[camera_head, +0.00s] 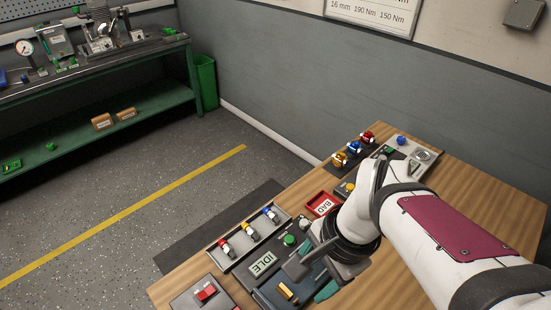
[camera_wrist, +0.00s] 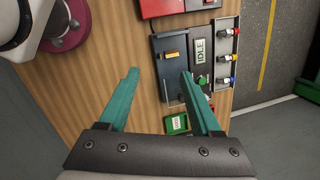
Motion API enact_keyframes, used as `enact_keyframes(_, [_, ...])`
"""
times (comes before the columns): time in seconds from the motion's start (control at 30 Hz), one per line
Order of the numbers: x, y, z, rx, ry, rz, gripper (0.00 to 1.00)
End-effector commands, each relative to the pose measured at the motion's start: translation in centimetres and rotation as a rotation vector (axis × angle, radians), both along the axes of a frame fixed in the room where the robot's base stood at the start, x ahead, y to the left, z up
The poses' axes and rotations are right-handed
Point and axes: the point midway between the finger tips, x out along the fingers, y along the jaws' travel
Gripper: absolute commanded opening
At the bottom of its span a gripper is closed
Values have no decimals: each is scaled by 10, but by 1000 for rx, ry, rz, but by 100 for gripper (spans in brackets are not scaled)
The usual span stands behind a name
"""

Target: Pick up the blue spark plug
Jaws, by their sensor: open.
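The blue spark plug (camera_head: 271,214) lies in a grey tray (camera_head: 240,251), at the end farthest from the front. The yellow plug (camera_head: 250,231) and red plug (camera_head: 225,246) lie in the same tray. In the wrist view the blue plug (camera_wrist: 223,81) is at the right, below the yellow one (camera_wrist: 227,58). My gripper (camera_head: 314,272) is open and empty above the bench, to the right of the tray in the head view. In the wrist view its teal fingers (camera_wrist: 160,74) are apart, with the blue plug outside them to the right.
A dark panel with an IDLE display (camera_head: 263,264) and green button (camera_head: 289,240) sits beside the tray. A red BAD bin (camera_head: 321,204) and a green bin (camera_wrist: 177,122) are nearby. A red-button box (camera_head: 205,292) is at the front. Coloured parts (camera_head: 354,147) stand at the back.

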Motion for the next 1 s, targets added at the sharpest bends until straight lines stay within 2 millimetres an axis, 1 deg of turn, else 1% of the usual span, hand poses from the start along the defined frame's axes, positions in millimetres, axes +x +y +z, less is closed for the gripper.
enact_keyframes(0.03, [44,5,-5,33,22,-201,65])
enact_keyframes(0.07, [72,9,-9,60,32,-346,65])
enact_keyframes(0.1, [107,13,-17,96,48,-532,65])
enact_keyframes(0.13, [132,16,-24,125,60,-664,65])
enact_keyframes(0.2, [178,21,-42,188,91,-929,65])
enact_keyframes(0.3, [219,25,-63,254,125,-1175,65])
enact_keyframes(0.4, [236,28,-77,283,141,-1275,65])
enact_keyframes(0.47, [240,32,-90,284,144,-1286,65])
enact_keyframes(0.6, [250,43,-128,282,144,-1284,65])
enact_keyframes(0.7, [257,50,-151,282,144,-1284,65])
enact_keyframes(0.87, [263,55,-171,284,143,-1284,65])
enact_keyframes(1.0, [271,61,-197,282,142,-1281,65])
